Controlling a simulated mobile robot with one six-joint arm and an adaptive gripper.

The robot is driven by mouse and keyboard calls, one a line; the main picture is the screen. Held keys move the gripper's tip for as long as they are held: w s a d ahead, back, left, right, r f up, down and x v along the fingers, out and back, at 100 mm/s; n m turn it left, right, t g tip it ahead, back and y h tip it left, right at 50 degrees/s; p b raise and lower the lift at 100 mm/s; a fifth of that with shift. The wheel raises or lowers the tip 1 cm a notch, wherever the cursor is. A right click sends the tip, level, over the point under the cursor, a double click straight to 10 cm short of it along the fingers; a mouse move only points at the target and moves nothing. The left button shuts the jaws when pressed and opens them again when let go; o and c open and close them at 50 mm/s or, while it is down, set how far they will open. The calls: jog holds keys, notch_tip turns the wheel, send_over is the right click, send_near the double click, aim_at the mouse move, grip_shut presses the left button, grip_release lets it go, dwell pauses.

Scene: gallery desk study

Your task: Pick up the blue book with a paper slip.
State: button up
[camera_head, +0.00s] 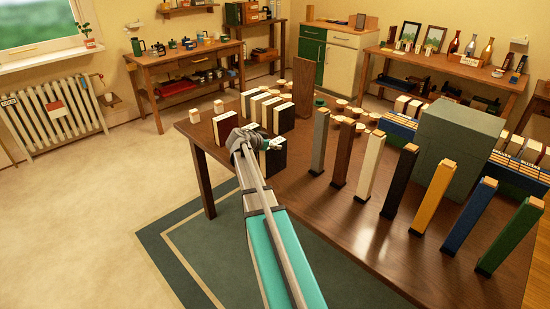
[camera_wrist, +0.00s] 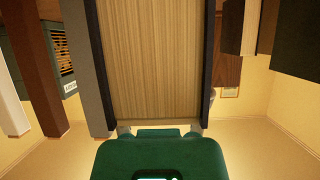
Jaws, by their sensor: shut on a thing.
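My gripper (camera_head: 262,143) is at the left part of the brown table, shut on a dark-covered book (camera_head: 273,158). In the wrist view my gripper (camera_wrist: 160,131) has its fingertips at the lower end of this book (camera_wrist: 155,62), with a tan page face between two dark covers. The covers look black or very dark blue; I cannot tell which. No paper slip can be made out for certain. A clearly blue upright block, perhaps a book (camera_head: 469,216), stands in the row at the right, apart from my gripper.
Upright grey (camera_head: 320,140), brown, white, black, yellow and green (camera_head: 510,236) blocks stand in that row. Other dark-covered pieces (camera_head: 284,118) stand behind my gripper. A large grey-green box (camera_head: 450,145) rises at the right. Bare tabletop (camera_head: 310,217) lies before the row.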

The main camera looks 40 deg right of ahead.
jog(key=c, duration=0.5)
jog(key=shift+o, duration=0.2)
jog(key=shift+r, duration=0.2)
jog(key=shift+r+p, duration=0.75)
jog(key=shift+p, duration=0.25)
jog(key=s+a+r+p, duration=0.5)
jog(key=s+r+p, duration=0.6)
jog(key=s, duration=0.1)
jog(key=shift+s+a, duration=0.35)
jog(key=shift+a, duration=0.05)
